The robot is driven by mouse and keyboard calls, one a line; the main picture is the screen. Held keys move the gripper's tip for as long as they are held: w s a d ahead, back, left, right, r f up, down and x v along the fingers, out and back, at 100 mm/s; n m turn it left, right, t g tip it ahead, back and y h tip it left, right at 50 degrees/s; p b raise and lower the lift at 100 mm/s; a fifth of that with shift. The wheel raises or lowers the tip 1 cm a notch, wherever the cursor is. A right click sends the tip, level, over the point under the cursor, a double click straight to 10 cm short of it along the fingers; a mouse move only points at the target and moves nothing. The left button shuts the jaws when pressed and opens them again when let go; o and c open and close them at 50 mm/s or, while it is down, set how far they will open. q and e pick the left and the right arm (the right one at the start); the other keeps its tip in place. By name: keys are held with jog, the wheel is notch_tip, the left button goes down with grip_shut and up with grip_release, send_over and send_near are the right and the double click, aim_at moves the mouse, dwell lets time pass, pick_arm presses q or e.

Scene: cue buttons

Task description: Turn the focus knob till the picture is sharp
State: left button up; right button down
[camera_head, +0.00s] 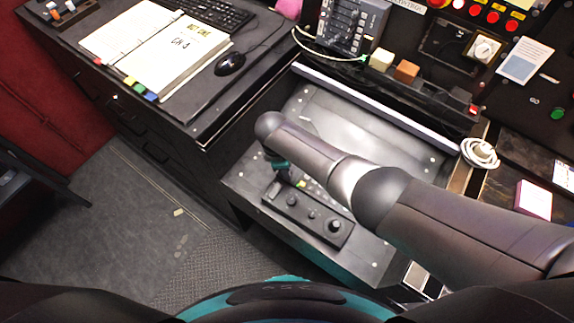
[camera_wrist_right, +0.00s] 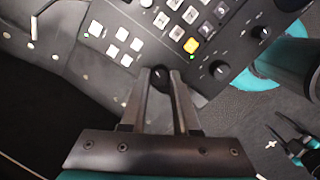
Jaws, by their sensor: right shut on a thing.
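A dark control box (camera_head: 305,216) with a row of black knobs lies on the grey desk panel. My right gripper (camera_wrist_right: 161,82) is shut on a black knob (camera_wrist_right: 159,76) at the end of that row. In the head view my right arm hides most of this gripper and the held knob. Two other knobs, a middle one (camera_wrist_right: 220,69) and a far one (camera_wrist_right: 264,32), stand free. What looks like my left gripper (camera_wrist_right: 284,130) shows small and dark at the lower right of the wrist view. No focus picture is clearly seen.
An open binder (camera_head: 165,50), a mouse (camera_head: 230,63) and a keyboard (camera_head: 212,12) are on the left desk. Two small blocks, cream (camera_head: 381,60) and brown (camera_head: 406,71), stand on the back ledge.

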aim_at(280, 181)
jog(key=shift+s, duration=0.1)
jog(key=c, duration=0.6)
grip_release()
jog(key=shift+c, duration=0.2)
notch_tip(280, 181, up, 15)
jog(key=s+a+p, duration=0.1)
jog(key=a+p, duration=0.1)
jog(key=p, duration=0.4)
jog(key=shift+s, duration=0.3)
jog(key=shift+s+f, duration=0.1)
